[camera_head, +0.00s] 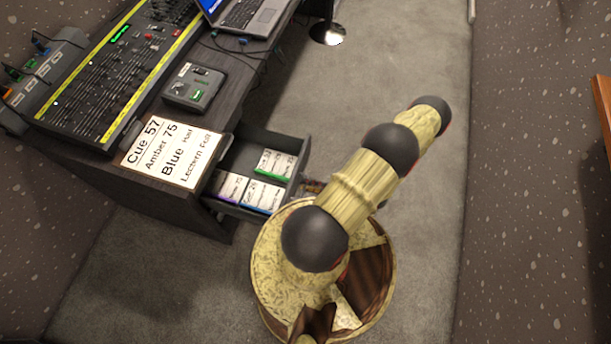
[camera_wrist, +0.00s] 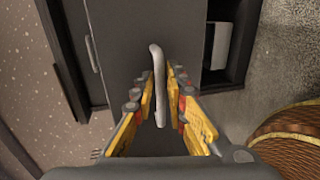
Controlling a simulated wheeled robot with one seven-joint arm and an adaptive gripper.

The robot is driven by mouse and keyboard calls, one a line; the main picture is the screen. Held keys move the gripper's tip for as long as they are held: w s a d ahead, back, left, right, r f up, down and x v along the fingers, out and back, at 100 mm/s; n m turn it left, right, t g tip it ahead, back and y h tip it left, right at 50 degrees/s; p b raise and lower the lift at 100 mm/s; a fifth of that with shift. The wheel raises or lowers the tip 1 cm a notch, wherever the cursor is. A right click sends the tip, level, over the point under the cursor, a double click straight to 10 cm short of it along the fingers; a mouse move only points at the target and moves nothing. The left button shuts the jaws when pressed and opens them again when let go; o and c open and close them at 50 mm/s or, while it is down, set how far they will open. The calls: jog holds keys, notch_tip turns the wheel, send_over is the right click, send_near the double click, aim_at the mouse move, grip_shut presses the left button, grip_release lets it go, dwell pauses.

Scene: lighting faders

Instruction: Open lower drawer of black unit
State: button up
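The black unit (camera_head: 181,207) stands under the desk in the head view. One drawer (camera_head: 290,148) is pulled out, with several white labelled cards inside. In the wrist view, a dark front panel (camera_wrist: 120,25) with a pale upright bar handle (camera_wrist: 157,60) fills the middle. A second bar handle (camera_wrist: 92,52) sits on a panel to its left, which looks closed. My gripper (camera_wrist: 158,88) has its yellow fingers apart on either side of the middle handle. I see no clear contact. I cannot tell for sure which drawer this handle belongs to. My arm mostly hides the gripper in the head view.
A lighting console (camera_head: 115,75), a small control box (camera_head: 194,87), a cue sheet (camera_head: 172,152) and a laptop (camera_head: 245,15) stand on the desk. In the wrist view, the open compartment (camera_wrist: 244,40) lies to the right. Carpet (camera_head: 400,60) is clear behind my arm.

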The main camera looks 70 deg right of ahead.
jog(key=v, duration=1)
jog(key=shift+s, duration=0.4)
jog(key=shift+d, duration=0.1)
